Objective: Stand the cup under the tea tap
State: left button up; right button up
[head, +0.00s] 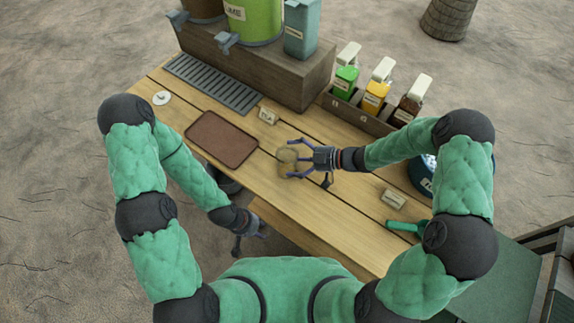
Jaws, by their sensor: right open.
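A small beige round cup (286,157) stands on the wooden table, right of the brown tray. My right gripper (290,160) is open, with its fingers spread on either side of the cup; I cannot tell whether they touch it. My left gripper (248,236) hangs low at the table's near edge, and its fingers are too small and dark to read. A brown dispenser (203,8), cut off by the top edge, stands on a wooden block at the back, with a grey tap (178,18) in front. No tea label is readable on it.
A green lime dispenser (254,20) with its tap (227,42) and a blue container (302,30) share the block. A drip grate (212,84) lies empty below. The brown tray (222,138), a small card (268,116) and a rack of bottles (358,116) are nearby.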

jog(key=shift+x, duration=1.2)
jog(key=c, duration=1)
jog(key=shift+c, duration=0.2)
